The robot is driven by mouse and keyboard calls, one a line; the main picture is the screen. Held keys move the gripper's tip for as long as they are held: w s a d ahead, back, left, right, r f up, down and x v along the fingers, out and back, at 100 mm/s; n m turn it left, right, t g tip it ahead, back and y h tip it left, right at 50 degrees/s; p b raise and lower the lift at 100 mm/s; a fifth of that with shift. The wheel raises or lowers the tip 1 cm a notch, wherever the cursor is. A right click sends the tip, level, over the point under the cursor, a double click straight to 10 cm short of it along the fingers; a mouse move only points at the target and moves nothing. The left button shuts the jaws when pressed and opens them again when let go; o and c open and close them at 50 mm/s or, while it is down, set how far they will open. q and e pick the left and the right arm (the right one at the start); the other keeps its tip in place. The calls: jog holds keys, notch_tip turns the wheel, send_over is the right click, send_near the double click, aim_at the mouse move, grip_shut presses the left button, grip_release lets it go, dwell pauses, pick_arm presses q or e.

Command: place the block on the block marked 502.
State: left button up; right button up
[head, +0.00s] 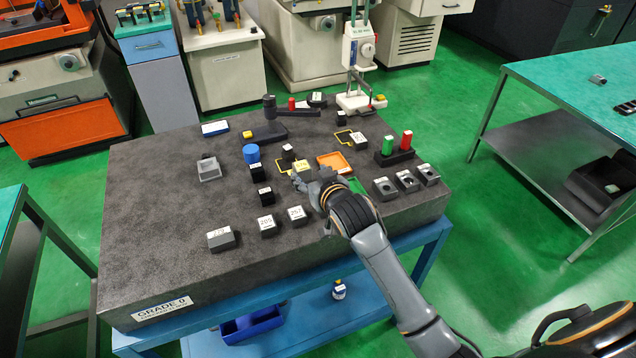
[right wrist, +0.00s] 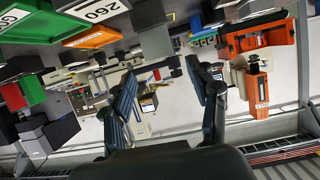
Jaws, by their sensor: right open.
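Several small dark blocks with white number labels lie on the granite plate. One block (head: 266,226) at the front carries a label that looks like 205. Another labelled block (head: 297,216) sits just right of it, and a wider labelled block (head: 221,239) lies to the left. I cannot surely read 502 on any label, nor tell which block is the one to place. My left gripper is out of view.
The plate's left side (head: 150,225) is clear.

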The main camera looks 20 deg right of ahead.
jog(key=v, duration=0.4)
jog(key=shift+s+r, duration=0.15)
jog(key=shift+s, duration=0.2)
